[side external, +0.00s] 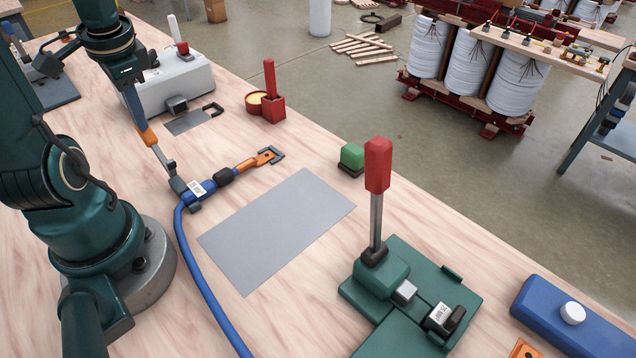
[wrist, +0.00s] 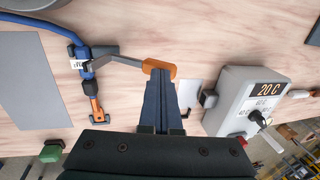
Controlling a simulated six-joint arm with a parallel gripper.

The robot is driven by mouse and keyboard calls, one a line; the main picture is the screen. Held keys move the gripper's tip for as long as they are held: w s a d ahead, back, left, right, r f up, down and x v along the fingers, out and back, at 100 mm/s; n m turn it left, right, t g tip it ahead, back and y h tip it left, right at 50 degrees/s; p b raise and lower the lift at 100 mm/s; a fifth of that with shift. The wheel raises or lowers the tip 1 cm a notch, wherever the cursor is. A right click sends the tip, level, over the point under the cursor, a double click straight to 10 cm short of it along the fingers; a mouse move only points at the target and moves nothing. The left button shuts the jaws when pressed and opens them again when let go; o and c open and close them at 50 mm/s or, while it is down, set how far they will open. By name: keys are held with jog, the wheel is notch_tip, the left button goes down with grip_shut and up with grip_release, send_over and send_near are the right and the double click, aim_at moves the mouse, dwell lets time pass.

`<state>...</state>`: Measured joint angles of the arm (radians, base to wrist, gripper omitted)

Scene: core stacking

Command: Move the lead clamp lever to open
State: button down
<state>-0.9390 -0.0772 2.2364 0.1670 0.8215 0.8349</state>
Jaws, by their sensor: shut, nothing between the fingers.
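The lead clamp (side external: 197,191) sits on the blue cable, which lies on the wooden table; it also shows in the wrist view (wrist: 80,58). Its grey lever (side external: 164,158) has an orange grip (side external: 147,136) and sticks out from the clamp toward my gripper. In the wrist view the lever (wrist: 122,58) runs right from the clamp to the orange grip (wrist: 158,67). My gripper (side external: 139,120) is shut and empty, its fingertips (wrist: 160,76) at the orange grip. I cannot tell whether they touch it. An orange lug (side external: 259,160) ends the lead.
A grey box with a dial (wrist: 245,100) stands close to my gripper. A grey plate (side external: 277,231) lies beside the lead. A green fixture (side external: 400,312) with a tall red-handled lever (side external: 377,170), a red holder (side external: 272,107) and a green block (side external: 351,156) stand farther off.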

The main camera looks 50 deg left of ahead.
jog(key=a+f, duration=0.2)
jog(key=shift+a+f, duration=0.15)
jog(key=shift+a, duration=0.15)
jog(key=shift+a+f, duration=0.65)
jog(key=shift+f, duration=0.35)
jog(key=shift+v, duration=2.7)
